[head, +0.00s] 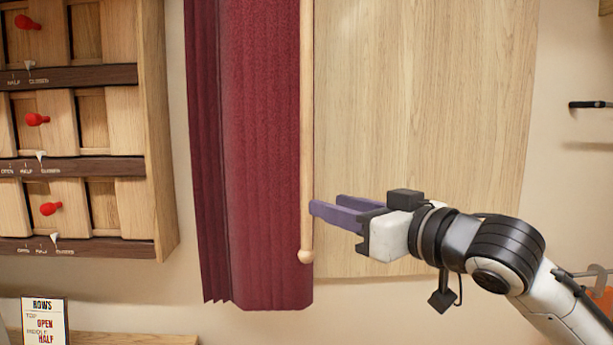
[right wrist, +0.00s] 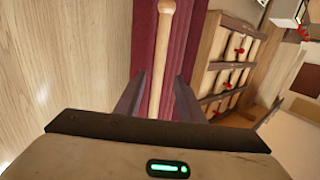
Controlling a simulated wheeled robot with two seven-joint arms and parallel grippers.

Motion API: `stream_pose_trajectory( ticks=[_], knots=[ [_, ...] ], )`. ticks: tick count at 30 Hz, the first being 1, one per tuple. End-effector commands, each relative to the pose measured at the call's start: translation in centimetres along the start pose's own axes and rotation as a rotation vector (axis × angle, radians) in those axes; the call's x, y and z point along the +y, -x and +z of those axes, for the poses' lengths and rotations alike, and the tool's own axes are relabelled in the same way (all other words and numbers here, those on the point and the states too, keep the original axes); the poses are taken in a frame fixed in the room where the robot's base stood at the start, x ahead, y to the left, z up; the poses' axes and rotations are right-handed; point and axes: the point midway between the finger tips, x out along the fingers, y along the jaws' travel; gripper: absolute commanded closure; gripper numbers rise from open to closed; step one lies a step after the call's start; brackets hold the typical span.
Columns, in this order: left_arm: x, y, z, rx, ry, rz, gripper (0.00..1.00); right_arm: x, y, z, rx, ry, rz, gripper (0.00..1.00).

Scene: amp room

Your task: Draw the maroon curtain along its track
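The maroon curtain (head: 262,150) hangs bunched in folds left of the middle in the head view, and also shows in the right wrist view (right wrist: 190,55). A pale wooden rod (head: 307,120) with a round knob at its lower end hangs along the curtain's right edge. My right gripper (head: 326,204) is at the rod's lower part, just above the knob, with purple fingers pointing left. In the right wrist view the fingers are spread and the rod (right wrist: 161,60) lies between them, with gaps on both sides. The curtain's track is out of view. My left gripper is not in view.
A wooden panel (head: 420,100) is on the wall right of the curtain. A wooden cabinet (head: 158,130) with sliding doors and red knobs stands at the left. A sign (head: 44,318) stands below it. A black bar (head: 590,104) sticks out at the right.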

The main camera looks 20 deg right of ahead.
Motion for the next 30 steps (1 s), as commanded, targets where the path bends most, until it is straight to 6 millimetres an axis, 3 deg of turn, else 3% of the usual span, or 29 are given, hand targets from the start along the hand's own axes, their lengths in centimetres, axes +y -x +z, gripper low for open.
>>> stream_pose_trajectory(
  ticks=[1,3,8,21,30],
  knots=[
    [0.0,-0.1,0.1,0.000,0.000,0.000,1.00,0.0,0.8,-1.7,0.020,0.013,0.007,0.64],
    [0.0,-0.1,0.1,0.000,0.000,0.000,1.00,0.0,1.4,-3.1,0.034,0.017,0.012,0.64],
    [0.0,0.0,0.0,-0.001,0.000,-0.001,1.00,0.0,1.3,-4.3,0.042,0.016,0.015,0.64],
    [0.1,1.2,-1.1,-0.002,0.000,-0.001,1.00,0.1,-6.2,-4.7,0.042,0.016,0.015,0.64],
    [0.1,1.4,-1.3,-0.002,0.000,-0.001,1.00,0.1,-8.3,-4.7,0.045,0.017,0.014,0.64]
  ],
)
